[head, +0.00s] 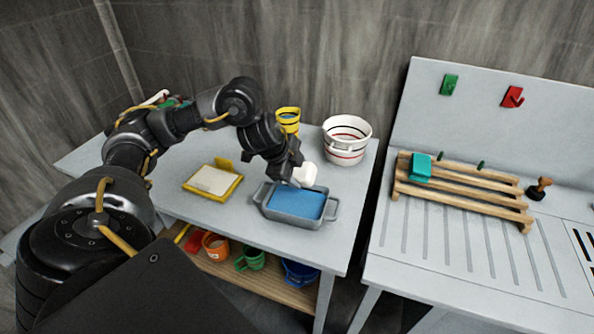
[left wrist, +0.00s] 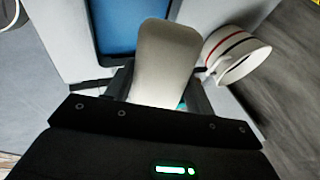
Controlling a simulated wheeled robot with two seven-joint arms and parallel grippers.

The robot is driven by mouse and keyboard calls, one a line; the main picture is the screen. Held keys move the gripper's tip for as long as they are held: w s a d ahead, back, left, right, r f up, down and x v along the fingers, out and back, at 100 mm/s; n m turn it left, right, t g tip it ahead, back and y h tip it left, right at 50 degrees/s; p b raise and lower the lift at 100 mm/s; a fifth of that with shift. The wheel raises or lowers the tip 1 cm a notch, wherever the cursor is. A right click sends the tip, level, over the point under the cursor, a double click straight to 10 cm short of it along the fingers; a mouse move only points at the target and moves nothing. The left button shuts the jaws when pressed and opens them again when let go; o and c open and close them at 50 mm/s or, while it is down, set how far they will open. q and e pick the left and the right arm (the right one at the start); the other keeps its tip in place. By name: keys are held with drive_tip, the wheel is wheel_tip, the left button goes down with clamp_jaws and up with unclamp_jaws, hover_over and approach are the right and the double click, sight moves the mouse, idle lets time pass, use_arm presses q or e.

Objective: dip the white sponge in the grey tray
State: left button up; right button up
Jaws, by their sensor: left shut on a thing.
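The white sponge (head: 305,175) is held in my left gripper (head: 290,170), at the back edge of the grey tray. In the left wrist view the sponge (left wrist: 165,60) stands out from between the fingers, beside the tray's blue contents. The grey tray (head: 268,208) has side handles and a flat blue filling (head: 297,203); part of it shows in the left wrist view (left wrist: 85,40). The sponge looks above or beside the tray's far rim; I cannot tell whether it touches. My right gripper is not in view.
A white striped bucket (head: 346,140) stands behind the tray on the right. A yellow cup (head: 288,120) stands behind my gripper. A yellow-framed board (head: 213,181) lies left. A wooden rack (head: 460,190) is on the right-hand table.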

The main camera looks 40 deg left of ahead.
use_arm(q)
wheel_tip(320, 180, down, 4)
drive_tip(key=b, duration=0.3)
drive_tip(key=shift+d, duration=0.1)
drive_tip(key=shift+f+b, duration=2.1)
drive_tip(key=shift+f, duration=0.65)
drive_tip(key=shift+a, duration=0.2)
drive_tip(key=shift+s+a, duration=0.2)
drive_tip(key=shift+a, duration=0.3)
